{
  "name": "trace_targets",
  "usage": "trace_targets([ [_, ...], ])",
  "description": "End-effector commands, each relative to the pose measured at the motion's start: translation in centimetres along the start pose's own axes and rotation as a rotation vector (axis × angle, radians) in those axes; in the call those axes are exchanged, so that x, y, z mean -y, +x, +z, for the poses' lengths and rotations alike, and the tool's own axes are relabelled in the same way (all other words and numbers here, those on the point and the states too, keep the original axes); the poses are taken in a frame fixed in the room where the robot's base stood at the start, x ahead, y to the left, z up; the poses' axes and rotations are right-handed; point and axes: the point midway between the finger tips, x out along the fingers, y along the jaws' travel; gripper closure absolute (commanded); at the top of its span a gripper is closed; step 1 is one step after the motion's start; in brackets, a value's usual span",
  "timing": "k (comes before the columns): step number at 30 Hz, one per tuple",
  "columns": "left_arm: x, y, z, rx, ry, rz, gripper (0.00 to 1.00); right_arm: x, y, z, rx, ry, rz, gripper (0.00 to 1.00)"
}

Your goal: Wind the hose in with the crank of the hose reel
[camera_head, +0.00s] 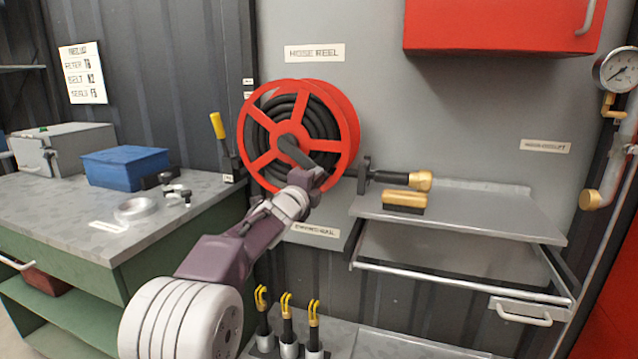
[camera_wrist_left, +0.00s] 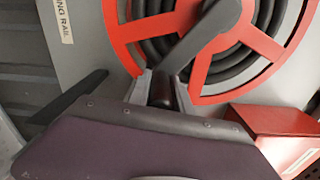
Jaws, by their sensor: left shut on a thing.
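The hose reel (camera_head: 343,112) is red and spoked, mounted on the grey wall panel under a "HOSE REEL" label. The black hose (camera_head: 258,137) is coiled on it, and the coils also show in the left wrist view (camera_wrist_left: 237,66). The dark crank (camera_head: 289,149) reaches from the hub down to the right; its arm crosses the reel in the left wrist view (camera_wrist_left: 200,40). My left gripper (camera_head: 318,177) is shut on the crank's handle (camera_wrist_left: 162,90) at the lower right of the reel. The fingertips are partly hidden. My right gripper is not in view.
A brass nozzle (camera_head: 420,181) and a brush-like block (camera_head: 404,201) are by the grey shelf (camera_head: 480,212) at right. A green workbench (camera_head: 180,239) holds a blue box (camera_head: 124,166). Yellow-tipped tools (camera_head: 286,310) stand below. A red cabinet (camera_head: 500,27) hangs above.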

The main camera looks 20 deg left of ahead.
Motion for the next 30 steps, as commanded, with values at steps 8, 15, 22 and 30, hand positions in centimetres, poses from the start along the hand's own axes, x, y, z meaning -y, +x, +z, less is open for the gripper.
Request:
trace_targets([
  [8, -0.83, 0.01, 0.43, 0.000, 0.067, 0.002, 1.00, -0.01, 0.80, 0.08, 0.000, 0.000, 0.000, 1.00],
  [15, -0.94, 0.02, 0.52, 0.000, 0.077, 0.003, 1.00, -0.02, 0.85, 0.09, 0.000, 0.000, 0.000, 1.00],
  [22, -1.04, 0.03, 0.52, 0.000, 0.076, 0.005, 1.00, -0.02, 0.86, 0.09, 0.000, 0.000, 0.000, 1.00],
  [30, -0.91, 0.02, 0.51, 0.000, 0.075, 0.002, 0.53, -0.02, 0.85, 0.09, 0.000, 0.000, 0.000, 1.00],
])
